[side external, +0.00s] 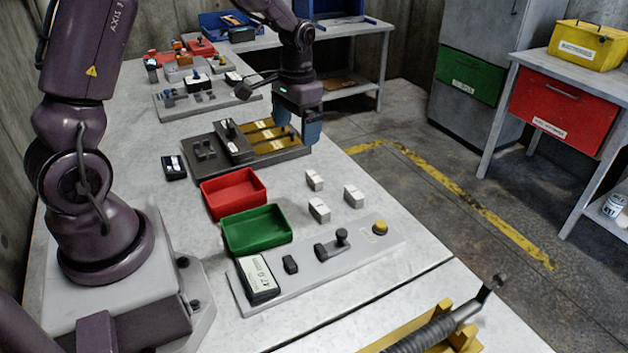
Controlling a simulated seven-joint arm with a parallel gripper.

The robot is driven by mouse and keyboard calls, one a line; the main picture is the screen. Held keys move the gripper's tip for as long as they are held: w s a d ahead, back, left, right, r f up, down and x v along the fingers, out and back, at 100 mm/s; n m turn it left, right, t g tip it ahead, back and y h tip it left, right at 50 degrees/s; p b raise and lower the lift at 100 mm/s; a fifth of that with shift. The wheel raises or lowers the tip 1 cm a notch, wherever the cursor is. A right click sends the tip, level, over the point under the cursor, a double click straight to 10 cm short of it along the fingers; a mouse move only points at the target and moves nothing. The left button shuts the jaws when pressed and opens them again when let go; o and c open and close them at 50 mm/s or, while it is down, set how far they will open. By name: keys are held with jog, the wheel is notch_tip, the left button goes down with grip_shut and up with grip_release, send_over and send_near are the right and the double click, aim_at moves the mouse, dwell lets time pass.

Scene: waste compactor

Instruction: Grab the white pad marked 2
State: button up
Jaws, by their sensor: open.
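Three small white blocks stand on the grey table, right of the red and green trays: a back one (315,180), a right one (353,196) and a front one (319,210). Faint marks show on them, but they are too small to read, so I cannot tell which is marked 2. My gripper (298,128) is open and points down over the right end of the dark fixture with yellow bars (262,140). It is behind the white blocks and apart from them. Its fingers partly cover the fixture's end.
A red tray (233,212) and a green tray (257,252) lie empty left of the blocks. In front is a grey panel (335,268) with a display (258,274), a lever (332,244) and a yellow button (380,228). Bare table surrounds the blocks.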

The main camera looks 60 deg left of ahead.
jog(key=w+a+f, duration=0.3)
jog(key=f, duration=0.3)
jog(key=m, duration=0.2)
send_over(314, 175)
jog(key=shift+t, duration=0.3)
notch_tip(314, 175, down, 7)
jog(key=shift+s+d, duration=0.1)
jog(key=shift+s, duration=0.05)
jog(key=shift+f, duration=2.85)
jog(key=c, duration=1)
jog(key=shift+r, duration=0.1)
